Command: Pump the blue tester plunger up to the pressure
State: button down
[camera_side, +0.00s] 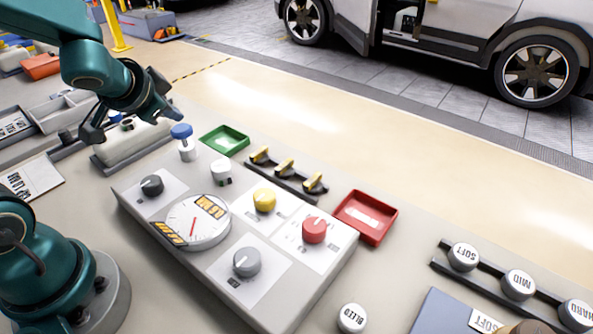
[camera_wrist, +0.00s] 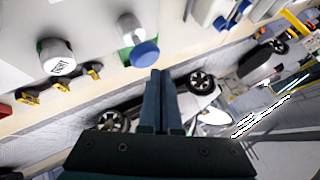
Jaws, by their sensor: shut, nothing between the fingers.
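My gripper (camera_side: 168,113) is up and to the left of the cap in the side view. In the wrist view its two fingers (camera_wrist: 160,75) are together with nothing between them. I cannot tell whether they touch the cap. The round pressure gauge (camera_side: 197,222) has a red needle and orange labels on its face.
The console has a black knob (camera_side: 152,185), a yellow knob (camera_side: 264,200), a red knob (camera_side: 314,229) and a grey knob (camera_side: 247,262). Near the plunger are a white capped post (camera_side: 221,172), a green tray (camera_side: 224,140) and yellow clips (camera_side: 284,166). A red tray (camera_side: 365,217) lies right.

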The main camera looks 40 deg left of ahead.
aim_at(178, 128)
jog(key=shift+f, duration=0.4)
jog(key=shift+s+f, duration=0.1)
jog(key=shift+f, duration=1.2)
dwell(1.1)
jog(key=shift+r, duration=1.75)
jog(key=shift+a+r, duration=0.1)
jog(key=shift+r, duration=2.4)
jog(key=shift+d, duration=0.2)
